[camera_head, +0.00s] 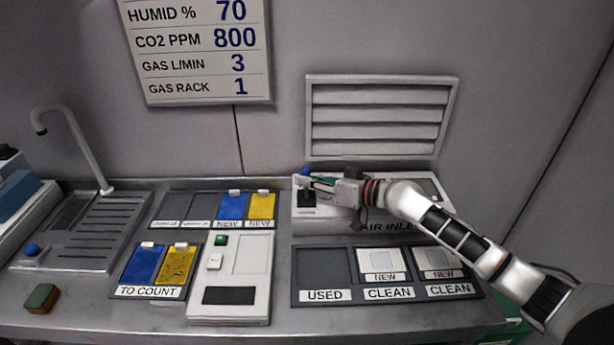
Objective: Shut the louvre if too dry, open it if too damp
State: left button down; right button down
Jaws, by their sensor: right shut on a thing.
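The louvre (380,118) is a pale framed vent with several horizontal slats on the back wall. I cannot tell for sure whether its slats are open or shut. Below it is a white box (300,219) labelled "AIR INLE…", the rest of the label hidden by my arm. My right gripper (314,185) is at the box's left end, shut on a small control handle (306,172) with a blue top; the fingers partly hide it. A wall board (200,50) reads HUMID % 70, CO2 PPM 800, GAS L/MIN 3, GAS RACK 1. My left gripper is out of view.
A white device (232,308) with a green button stands mid-bench. Trays hold blue and yellow cards, one labelled TO COUNT (148,292). A tray (325,265) has USED and CLEAN places. A sink with tap (75,140) and a sponge (41,298) are at left.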

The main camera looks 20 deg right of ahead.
jog(key=shift+w+d+m+g+p, duration=0.1)
jog(key=shift+w+m+g+p, duration=0.3)
jog(key=shift+m+p, duration=0.1)
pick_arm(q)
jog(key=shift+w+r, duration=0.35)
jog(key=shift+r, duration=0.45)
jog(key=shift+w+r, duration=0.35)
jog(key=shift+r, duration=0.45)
pick_arm(e)
jog(key=shift+f, duration=0.15)
jog(key=c, duration=2.2)
grip_release()
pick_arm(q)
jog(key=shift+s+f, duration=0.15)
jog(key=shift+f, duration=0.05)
pick_arm(e)
jog(key=shift+d, duration=0.1)
jog(key=v, duration=1.1)
jog(key=shift+s+d+r, duration=0.2)
jog(key=shift+s+r, duration=0.05)
jog(key=shift+r, duration=0.15)
